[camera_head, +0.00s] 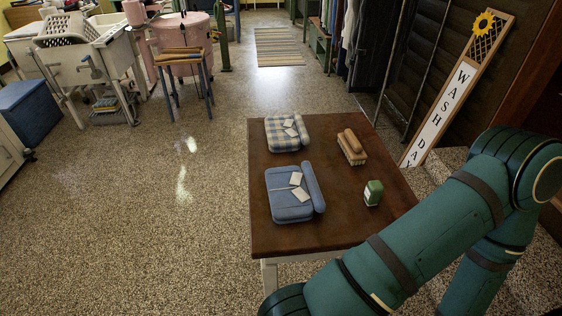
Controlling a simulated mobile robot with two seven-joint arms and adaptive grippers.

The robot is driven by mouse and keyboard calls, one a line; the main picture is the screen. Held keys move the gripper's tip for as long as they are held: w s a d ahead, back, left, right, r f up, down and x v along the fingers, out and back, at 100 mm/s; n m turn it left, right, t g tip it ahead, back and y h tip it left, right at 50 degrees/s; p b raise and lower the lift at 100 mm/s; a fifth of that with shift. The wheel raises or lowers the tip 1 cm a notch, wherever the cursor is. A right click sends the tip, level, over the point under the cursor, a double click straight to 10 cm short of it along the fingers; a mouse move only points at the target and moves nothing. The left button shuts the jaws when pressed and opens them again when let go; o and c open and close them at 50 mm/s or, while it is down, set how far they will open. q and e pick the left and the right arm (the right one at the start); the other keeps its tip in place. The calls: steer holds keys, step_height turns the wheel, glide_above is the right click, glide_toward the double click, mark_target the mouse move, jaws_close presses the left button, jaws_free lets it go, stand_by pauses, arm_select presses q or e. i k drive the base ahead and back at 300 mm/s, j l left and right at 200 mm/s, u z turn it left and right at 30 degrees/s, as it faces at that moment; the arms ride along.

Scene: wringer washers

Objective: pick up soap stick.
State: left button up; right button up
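A small green upright block with a pale label (373,192), which looks like the soap stick, stands near the right edge of a brown wooden table (338,228). Nothing is touching it. My teal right arm crosses the lower right of the picture, in front of the table's near right corner. The gripper of that arm does not show. My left arm and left gripper are out of view.
A brush (351,147) with tan bristles lies behind the green block. A folded plaid cloth (285,134) and a folded blue cloth (284,201) are on the table's left. A "WASH DAY" sign (446,100) leans at right. Open floor (150,200) lies left of the table.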

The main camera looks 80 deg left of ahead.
mark_target(374, 191)
steer(key=k+l+u, duration=0.1)
steer(key=u, duration=0.25)
steer(key=k+l+u, duration=0.1)
steer(key=k+u, duration=0.25)
steer(key=i+u, duration=0.1)
steer(key=u, duration=1.7)
